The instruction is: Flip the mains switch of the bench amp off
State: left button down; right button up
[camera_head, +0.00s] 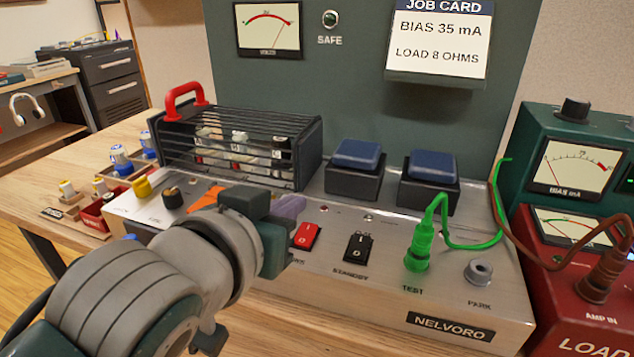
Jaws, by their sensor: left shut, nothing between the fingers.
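The bench amp (452,317) is a grey metal chassis marked NELVORO. Its red rocker (306,236) sits on the sloped front panel, with a partly covered label below it; this looks like the mains switch. I cannot tell for sure which way it is tipped. A black STANDBY rocker (357,248) is to its right. My left gripper (280,249) is shut and empty, just left of the red rocker; its wrist hides part of the panel, and contact cannot be told. My right gripper is out of view.
A green plug (417,249) with a looping cable stands in TEST, beside the PARK socket (479,271). Behind are a black cage with a red handle (184,99) and two blue-topped transformers (357,155). A red load box (560,257) stands right.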

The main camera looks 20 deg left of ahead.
pick_arm(q)
jog(key=s+r, duration=0.1)
jog(key=s, duration=0.9)
jog(key=shift+a, duration=0.15)
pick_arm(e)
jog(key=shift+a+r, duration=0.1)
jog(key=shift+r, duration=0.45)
pick_arm(q)
jog(key=s+a+r+m+g+p, duration=0.1)
jog(key=s+a+r+g+p, duration=0.3)
jog(key=s+r+g+p, duration=0.9)
notch_tip(320, 180, up, 37)
jog(key=s+t+p, duration=0.1)
jog(key=t+p, duration=0.1)
jog(key=p, duration=4)
jog(key=shift+s+a+m+t, duration=0.15)
jog(key=shift+s+m+t, duration=0.15)
jog(key=shift+s+t, duration=0.1)
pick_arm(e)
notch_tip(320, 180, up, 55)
